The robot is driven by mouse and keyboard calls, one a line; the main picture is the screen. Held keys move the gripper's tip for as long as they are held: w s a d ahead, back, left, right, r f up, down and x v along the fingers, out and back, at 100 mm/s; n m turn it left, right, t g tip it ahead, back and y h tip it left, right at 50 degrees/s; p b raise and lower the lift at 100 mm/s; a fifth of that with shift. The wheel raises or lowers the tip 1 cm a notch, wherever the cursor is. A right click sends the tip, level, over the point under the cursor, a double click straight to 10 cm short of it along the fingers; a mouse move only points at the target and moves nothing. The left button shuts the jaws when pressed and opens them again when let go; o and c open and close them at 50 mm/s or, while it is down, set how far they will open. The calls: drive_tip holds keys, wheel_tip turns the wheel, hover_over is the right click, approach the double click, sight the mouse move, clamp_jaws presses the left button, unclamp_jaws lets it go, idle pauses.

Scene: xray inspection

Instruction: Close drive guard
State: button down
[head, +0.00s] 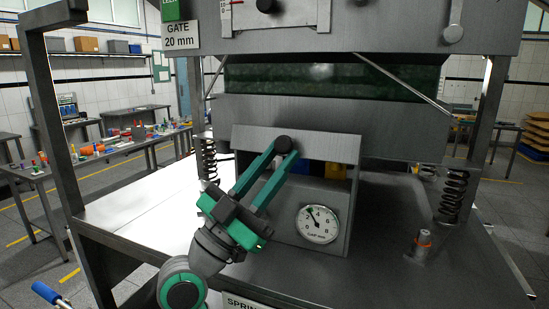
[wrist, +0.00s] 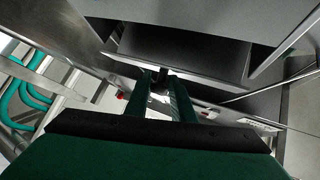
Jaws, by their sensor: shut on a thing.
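The drive guard (head: 342,150) is a grey metal box-shaped cover with a round dark knob (head: 283,145) near its upper left. It stands on the machine's deck, and blue and yellow parts show through an opening in its front. My gripper (head: 285,149), with green fingers, reaches up from the lower left and is shut on the knob. In the wrist view the fingertips (wrist: 163,80) meet around the dark knob.
A dial gauge (head: 319,223) is at the guard's lower front. Coil springs (head: 453,197) and a post with an orange ring (head: 421,240) stand to the right. A grey upright frame (head: 57,130) rises at left. The white deck at left (head: 135,208) is clear.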

drive_tip(key=shift+w+d+f, duration=0.25)
drive_tip(key=shift+w+f, duration=0.15)
drive_tip(key=c, duration=1.8)
unclamp_jaws()
drive_tip(key=shift+c, duration=0.2)
drive_tip(key=s+a, duration=0.8)
drive_tip(key=a, duration=0.2)
drive_tip(key=shift+s+a, duration=0.35)
drive_tip(key=shift+a, duration=0.05)
